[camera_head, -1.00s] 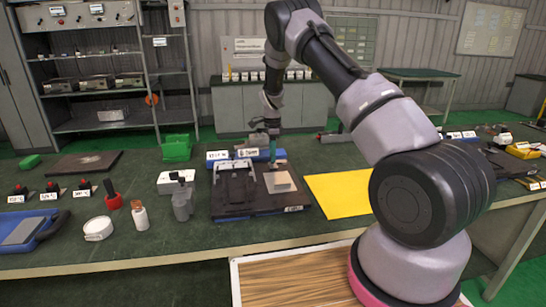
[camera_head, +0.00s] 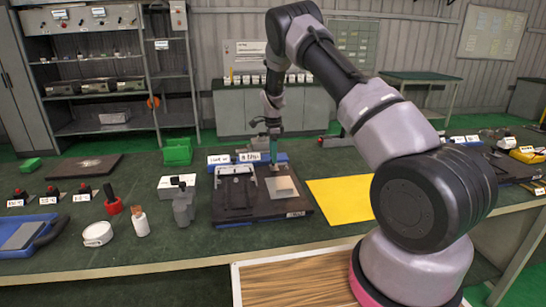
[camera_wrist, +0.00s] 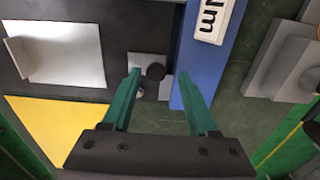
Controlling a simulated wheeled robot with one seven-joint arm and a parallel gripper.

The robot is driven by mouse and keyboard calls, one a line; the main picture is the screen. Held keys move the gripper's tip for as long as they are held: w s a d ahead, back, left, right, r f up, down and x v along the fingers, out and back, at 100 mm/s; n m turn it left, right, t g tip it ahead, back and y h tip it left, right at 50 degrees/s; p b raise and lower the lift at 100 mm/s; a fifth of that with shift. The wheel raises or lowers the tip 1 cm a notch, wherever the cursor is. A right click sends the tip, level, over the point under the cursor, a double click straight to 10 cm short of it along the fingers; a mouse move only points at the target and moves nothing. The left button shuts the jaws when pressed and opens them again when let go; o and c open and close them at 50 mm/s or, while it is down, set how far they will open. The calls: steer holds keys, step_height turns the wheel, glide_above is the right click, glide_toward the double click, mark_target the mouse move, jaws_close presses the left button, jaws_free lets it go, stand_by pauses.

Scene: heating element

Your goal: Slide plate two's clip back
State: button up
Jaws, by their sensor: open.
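A light grey plate (camera_head: 282,187) lies on the right part of a black board (camera_head: 262,211). The plate also shows at upper left in the wrist view (camera_wrist: 60,50), with a raised lip at its far left. A black round knob (camera_wrist: 156,72) stands on a small grey piece at the board's edge; it may be the clip. My gripper (camera_wrist: 160,72) is open, its green fingers on either side of the knob, with nothing clearly held. It also shows in the head view (camera_head: 273,161), over the board's back edge. Whether this is plate two cannot be read.
A blue block (camera_wrist: 196,60) with a label lies close beside the right finger. A dark fixture with a pale bracket (camera_head: 237,171) occupies the board's left part. A yellow sheet (camera_head: 342,201) lies right of the board. A grey clamp-like tool (camera_head: 183,205) stands left.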

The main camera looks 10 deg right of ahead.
step_height(320, 180, up, 10)
stand_by(0.3)
steer(key=s+d+r+n+t+y, duration=0.1)
steer(key=s+d+r+n+t, duration=0.15)
steer(key=s+r, duration=0.8)
steer(key=s+d+r+n+t+y, duration=0.15)
steer(key=s+r+n, duration=0.4)
steer(key=r, duration=0.85)
steer(key=s+d+r+n+t, duration=0.1)
steer(key=s+r+n, duration=0.1)
steer(key=s, duration=1.1)
steer(key=s+r+n+t, duration=0.1)
steer(key=s+n, duration=0.3)
steer(key=s, duration=1)
steer(key=shift+d+r+t, duration=0.35)
steer(key=shift+d+t, duration=0.05)
steer(key=shift+t, duration=0.2)
